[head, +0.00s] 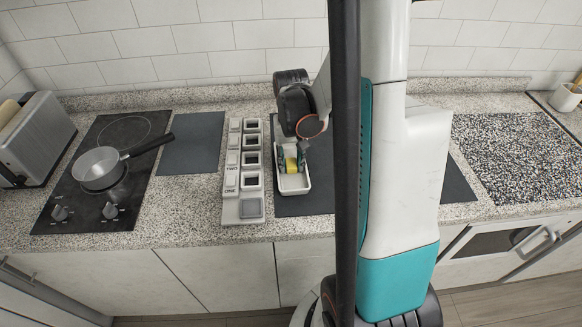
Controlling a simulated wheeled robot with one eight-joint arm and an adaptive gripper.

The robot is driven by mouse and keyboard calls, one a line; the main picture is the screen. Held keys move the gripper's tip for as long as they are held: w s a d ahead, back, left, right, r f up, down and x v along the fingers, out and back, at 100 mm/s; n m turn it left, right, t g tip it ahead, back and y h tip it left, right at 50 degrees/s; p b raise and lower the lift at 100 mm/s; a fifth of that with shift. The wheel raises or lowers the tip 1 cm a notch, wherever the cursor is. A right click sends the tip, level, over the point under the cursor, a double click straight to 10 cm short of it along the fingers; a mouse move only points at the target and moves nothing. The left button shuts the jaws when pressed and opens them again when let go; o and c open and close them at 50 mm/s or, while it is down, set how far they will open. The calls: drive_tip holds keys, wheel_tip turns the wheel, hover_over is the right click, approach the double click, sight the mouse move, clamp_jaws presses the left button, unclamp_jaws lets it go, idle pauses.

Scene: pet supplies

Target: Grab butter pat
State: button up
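A yellow butter pat (291,166) sits in a small white rectangular dish (294,188) on a dark mat, in the middle of the counter. My gripper (291,161) points down into the far part of the dish. Its dark teal fingers stand on the left and right of the butter pat. The view is too small to tell whether the fingers touch the pat or leave a gap. My gripper's body hides the far end of the dish.
A grey-white stand with square cups (251,208) stands close left of the dish. A pan (98,168) sits on the black cooktop (62,196) at left, beside a toaster (36,138). A speckled board (520,155) lies at right. My arm hides the counter right of the dish.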

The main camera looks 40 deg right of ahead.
drive_tip(key=shift+c, duration=0.3)
drive_tip(key=c, duration=0.4)
drive_tip(key=shift+o, duration=0.2)
drive_tip(key=shift+r, duration=0.15)
